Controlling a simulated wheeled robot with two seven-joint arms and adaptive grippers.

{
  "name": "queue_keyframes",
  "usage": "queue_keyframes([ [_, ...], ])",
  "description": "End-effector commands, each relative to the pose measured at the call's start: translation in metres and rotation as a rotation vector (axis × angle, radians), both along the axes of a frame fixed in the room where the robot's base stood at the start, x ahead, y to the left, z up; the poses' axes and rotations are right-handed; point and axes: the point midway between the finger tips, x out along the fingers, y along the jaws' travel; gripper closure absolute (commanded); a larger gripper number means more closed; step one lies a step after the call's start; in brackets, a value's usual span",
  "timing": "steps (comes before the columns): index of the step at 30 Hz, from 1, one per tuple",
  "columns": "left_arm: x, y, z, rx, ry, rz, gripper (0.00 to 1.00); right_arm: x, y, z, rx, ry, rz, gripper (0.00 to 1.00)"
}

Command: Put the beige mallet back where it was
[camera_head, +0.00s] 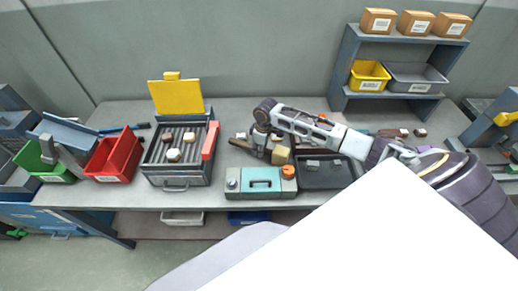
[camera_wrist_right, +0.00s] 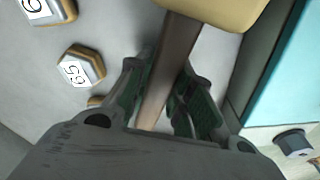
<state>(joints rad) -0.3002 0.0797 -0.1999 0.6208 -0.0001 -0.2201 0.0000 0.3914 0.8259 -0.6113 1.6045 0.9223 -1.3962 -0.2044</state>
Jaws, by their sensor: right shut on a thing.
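The beige mallet has a beige block head (camera_head: 281,155) and a brown handle (camera_head: 240,144). My right gripper (camera_head: 260,151) is over the workbench, behind the teal box, and is shut on the handle. In the right wrist view, the brown handle (camera_wrist_right: 181,48) runs between the two green-padded fingers (camera_wrist_right: 163,82). The beige head (camera_wrist_right: 222,8) is cut off at the top of that view. I cannot tell whether the mallet touches the bench. My left gripper is not in view.
A teal box (camera_head: 261,181) with an orange knob and a dark tray (camera_head: 325,180) stand in front. A ribbed heater (camera_head: 180,173) with a raised yellow lid (camera_head: 176,97) and red bin (camera_head: 113,158) are left. Numbered hexagonal pieces (camera_wrist_right: 82,67) lie near the gripper. A shelf (camera_head: 343,72) stands behind.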

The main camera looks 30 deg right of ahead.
Motion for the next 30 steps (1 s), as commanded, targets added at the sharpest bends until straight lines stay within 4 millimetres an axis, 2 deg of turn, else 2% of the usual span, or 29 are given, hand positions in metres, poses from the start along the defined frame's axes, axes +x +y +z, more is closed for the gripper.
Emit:
queue_keyframes([
  [14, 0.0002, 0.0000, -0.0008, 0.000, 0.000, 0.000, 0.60, 0.0005, 0.0000, -0.0049, 0.000, -0.001, 0.000, 1.00],
  [15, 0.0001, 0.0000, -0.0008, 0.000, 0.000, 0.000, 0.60, 0.0005, 0.0000, -0.0051, 0.000, -0.001, 0.000, 0.77],
  [21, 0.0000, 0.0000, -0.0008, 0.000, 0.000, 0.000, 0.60, 0.0003, 0.0000, -0.0052, 0.001, -0.001, 0.000, 0.53],
  [30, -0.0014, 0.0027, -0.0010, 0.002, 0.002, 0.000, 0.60, -0.0005, 0.0001, -0.0062, 0.000, 0.001, 0.000, 0.53],
])
